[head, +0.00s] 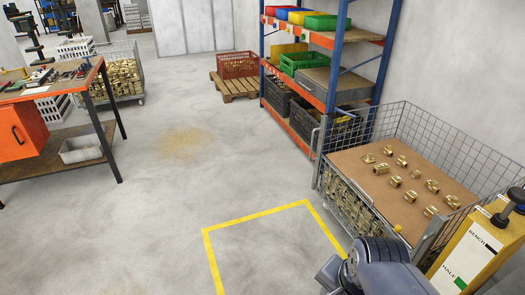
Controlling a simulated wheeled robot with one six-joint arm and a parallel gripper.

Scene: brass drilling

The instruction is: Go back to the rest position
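Part of my own arm (375,268), dark and grey, shows at the bottom right, beside the front corner of the wire mesh cage (347,205). My gripper cannot be made out, so its fingers and anything in them are hidden. Several brass fittings (397,181) lie spaced out on a brown board (350,165) on top of the cage. More brass pieces show through the mesh below the board.
A yellow machine housing (476,250) stands at the lower right, close to my arm. A blue and orange shelf (333,75) with bins stands behind the cage. A workbench (70,85) is at the left. The floor inside the yellow marking (253,216) is clear.

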